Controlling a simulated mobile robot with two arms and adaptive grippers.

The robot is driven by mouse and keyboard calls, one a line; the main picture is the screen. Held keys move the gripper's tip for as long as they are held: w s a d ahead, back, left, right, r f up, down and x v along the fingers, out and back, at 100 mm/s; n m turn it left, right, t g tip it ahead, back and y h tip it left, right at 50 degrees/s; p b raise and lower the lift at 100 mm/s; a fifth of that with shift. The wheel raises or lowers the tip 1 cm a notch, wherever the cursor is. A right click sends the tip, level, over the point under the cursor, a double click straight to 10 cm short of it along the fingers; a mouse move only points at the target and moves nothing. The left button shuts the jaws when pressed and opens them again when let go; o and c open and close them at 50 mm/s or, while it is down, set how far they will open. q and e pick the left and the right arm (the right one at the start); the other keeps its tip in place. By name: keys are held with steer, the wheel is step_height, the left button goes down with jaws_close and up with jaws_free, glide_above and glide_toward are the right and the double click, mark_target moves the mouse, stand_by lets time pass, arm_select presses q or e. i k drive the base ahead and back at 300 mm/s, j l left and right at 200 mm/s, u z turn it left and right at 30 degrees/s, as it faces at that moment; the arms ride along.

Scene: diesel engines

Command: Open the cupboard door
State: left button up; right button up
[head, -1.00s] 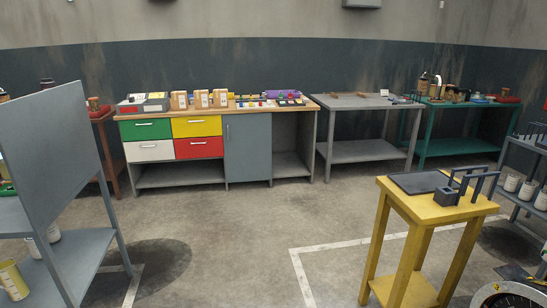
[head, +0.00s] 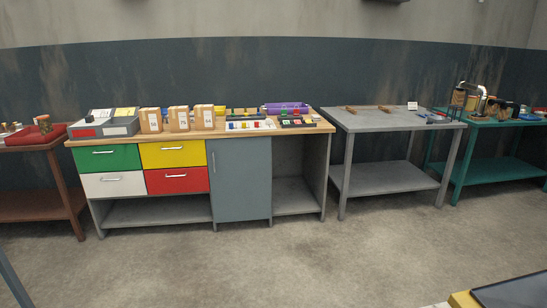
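The cupboard door (head: 241,182) is a flat grey-blue panel in the workbench, right of the coloured drawers. It is shut, flush with the bench front. A small upright handle (head: 213,162) shows near its upper left edge. The workbench (head: 323,130) has a wooden top. Neither of my grippers shows in the head view.
An open shelf bay (head: 295,196) lies right of the door. A grey table (head: 385,122) stands to the right and a brown table (head: 35,200) to the left. The floor (head: 260,265) before the bench is clear.

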mark_target(239, 168)
steer(key=i, duration=2.2)
